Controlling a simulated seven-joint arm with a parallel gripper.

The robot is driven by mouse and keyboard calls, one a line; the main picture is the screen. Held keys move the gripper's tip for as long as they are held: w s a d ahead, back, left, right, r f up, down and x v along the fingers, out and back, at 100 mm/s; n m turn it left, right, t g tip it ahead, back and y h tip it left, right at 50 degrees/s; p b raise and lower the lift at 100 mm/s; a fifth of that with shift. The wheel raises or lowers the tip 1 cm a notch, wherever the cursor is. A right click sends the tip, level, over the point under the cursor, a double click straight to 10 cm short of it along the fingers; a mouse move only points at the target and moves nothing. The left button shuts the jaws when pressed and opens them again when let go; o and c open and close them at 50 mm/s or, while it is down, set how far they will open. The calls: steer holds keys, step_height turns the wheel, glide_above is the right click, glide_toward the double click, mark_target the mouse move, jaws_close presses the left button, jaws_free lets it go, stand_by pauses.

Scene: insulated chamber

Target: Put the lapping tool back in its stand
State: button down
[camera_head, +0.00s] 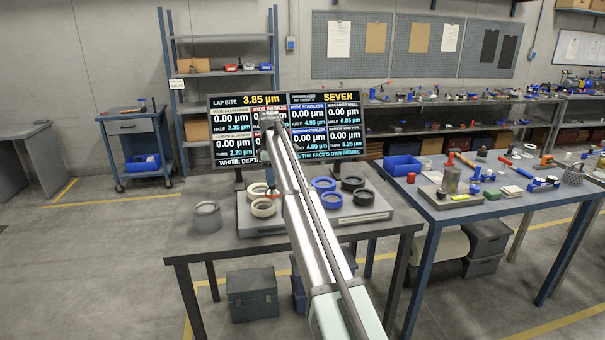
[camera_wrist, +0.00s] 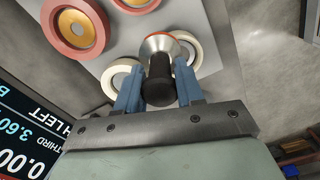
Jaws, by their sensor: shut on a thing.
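The lapping tool, with a black handle (camera_wrist: 158,82) and a flared metal head rimmed in orange (camera_wrist: 160,44), is between the blue fingers of my gripper (camera_wrist: 159,90) in the wrist view. My gripper is shut on the handle. The tool's head is over the grey plate near two cream rings; whether it touches the plate is unclear. In the head view my gripper (camera_head: 271,189) is above the plate's left part, and my arm largely hides the tool. A grey round hollow piece (camera_head: 207,217), possibly the stand, is on the table left of the plate.
The grey plate (camera_head: 372,216) bears cream rings (camera_head: 263,208), blue rings (camera_head: 333,200) and black rings (camera_head: 362,197). Pink rings (camera_wrist: 76,30) show in the wrist view. A display (camera_head: 236,125) stands behind. A cluttered bench (camera_head: 470,208) is at right. The table's left front (camera_head: 205,243) is clear.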

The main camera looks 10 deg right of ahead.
steer(key=a+n, duration=0.1)
steer(key=a, duration=2.3)
steer(key=shift+w+a+f, duration=0.15)
steer(key=shift+w+a, duration=0.05)
steer(key=shift+w, duration=0.25)
steer(key=shift+f, duration=1.6)
steer(key=c, duration=0.6)
jaws_free()
